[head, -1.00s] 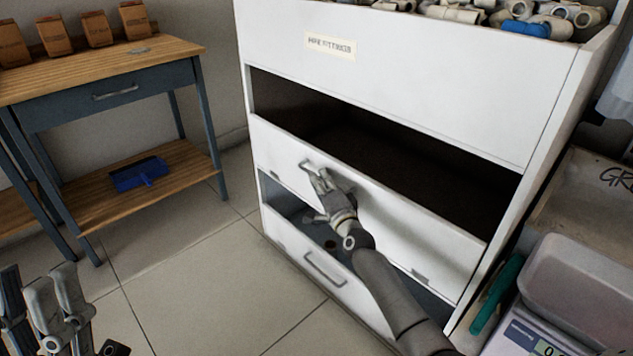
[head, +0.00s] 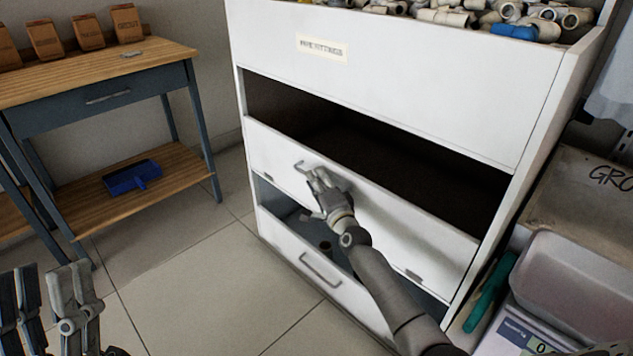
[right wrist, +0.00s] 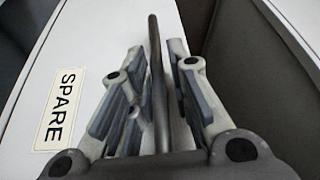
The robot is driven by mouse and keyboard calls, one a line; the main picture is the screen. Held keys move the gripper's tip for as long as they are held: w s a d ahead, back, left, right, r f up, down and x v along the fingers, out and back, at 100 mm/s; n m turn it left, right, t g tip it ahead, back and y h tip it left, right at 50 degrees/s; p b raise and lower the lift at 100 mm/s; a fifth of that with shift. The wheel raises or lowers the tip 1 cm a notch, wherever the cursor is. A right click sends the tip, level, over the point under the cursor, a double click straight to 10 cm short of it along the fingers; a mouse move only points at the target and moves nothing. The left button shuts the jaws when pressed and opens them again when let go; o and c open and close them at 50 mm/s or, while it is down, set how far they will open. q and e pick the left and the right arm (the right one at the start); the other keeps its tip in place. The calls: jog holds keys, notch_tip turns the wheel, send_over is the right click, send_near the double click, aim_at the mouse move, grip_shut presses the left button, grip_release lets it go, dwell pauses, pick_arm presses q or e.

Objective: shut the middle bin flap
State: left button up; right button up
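The middle bin flap (head: 410,219) is a white panel on the white cabinet. It is tilted outward, with a dark gap above it. Its bar handle (head: 299,166) is near its left end. My right gripper (head: 316,177) is at this handle. In the right wrist view the dark handle bar (right wrist: 154,40) runs between the fingers of the right gripper (right wrist: 158,75), which look closed around it. A SPARE label (right wrist: 60,110) shows on a white panel there. My left gripper (head: 45,290) is at the lower left, fingers apart and empty.
The top bin (head: 400,85) holds pipe fittings above the gap. The lower flap (head: 285,240) also stands tilted open. A scale with a grey tray (head: 580,290) is at right. The tiled floor at left is clear.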

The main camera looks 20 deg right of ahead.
jog(key=shift+s+f, duration=0.1)
jog(key=shift+s, duration=0.25)
jog(key=s, duration=1.1)
jog(key=shift+s+a+f, duration=0.15)
jog(key=shift+a+f, duration=0.1)
jog(key=shift+f, duration=0.05)
